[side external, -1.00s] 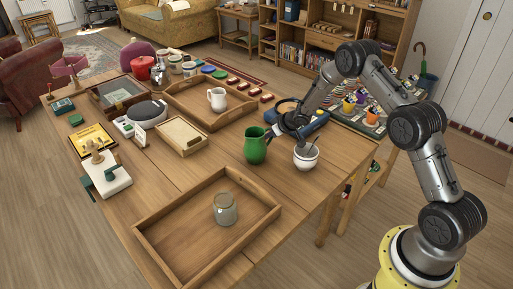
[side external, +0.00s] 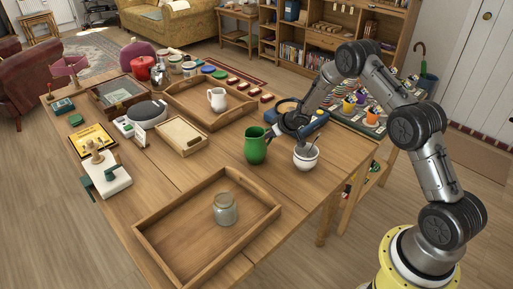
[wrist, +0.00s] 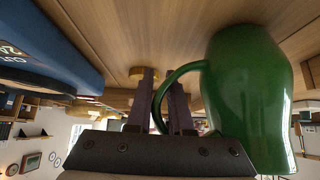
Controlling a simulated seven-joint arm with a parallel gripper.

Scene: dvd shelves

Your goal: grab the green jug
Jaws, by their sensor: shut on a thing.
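The green jug (side external: 256,146) stands upright on the wooden table, in front of the white jug's tray and left of a white pot. In the wrist view the green jug (wrist: 248,95) fills the right side, and its looped handle reaches in between my fingers. My gripper (side external: 271,136) is at the jug's right side, low over the table. In the wrist view my gripper (wrist: 163,95) is shut on the handle. The side view hides the exact contact behind my gripper and the jug.
A white pot with utensils (side external: 306,157) stands close to the right of my gripper. A blue box (wrist: 45,45) is close on the left in the wrist view. A wooden tray (side external: 160,246) with a glass jar (side external: 225,209) lies in front. A white jug (side external: 217,99) stands behind.

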